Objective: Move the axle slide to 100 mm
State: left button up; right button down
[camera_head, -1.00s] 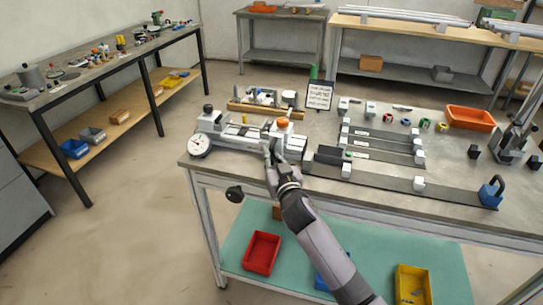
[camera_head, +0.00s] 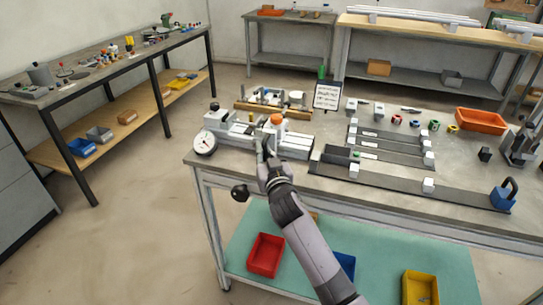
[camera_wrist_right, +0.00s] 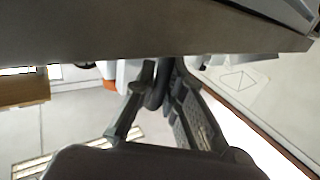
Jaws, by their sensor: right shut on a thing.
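The frame jig (camera_head: 232,129) stands at the left front of the grey table, a pale rail unit with a white dial (camera_head: 205,142) at its left end. The axle slide, topped by an orange knob (camera_head: 277,119), sits partway along the rail. My right gripper (camera_head: 264,150) reaches in from the front and is shut at the slide's front side, just below the knob. The held part is mostly hidden by the fingers. In the right wrist view the fingers (camera_wrist_right: 155,88) close on a dark part, with orange behind. The scale cannot be read. My left gripper is not in view.
A small sign (camera_head: 327,95) and a wooden rack (camera_head: 272,108) stand behind the jig. Dark rails with white blocks (camera_head: 428,185) lie to the right, beside a blue padlock-shaped block (camera_head: 503,195). An orange tray (camera_head: 481,121) is at the back right.

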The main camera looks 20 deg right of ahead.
jog(key=c, duration=2.1)
grip_release()
jog(key=shift+a+r, duration=0.1)
jog(key=shift+a, duration=0.05)
jog(key=shift+o, duration=0.9)
jog(key=shift+w+a, duration=0.1)
jog(key=shift+a, duration=0.1)
jog(key=shift+d, duration=0.1)
jog(key=s, duration=1.2)
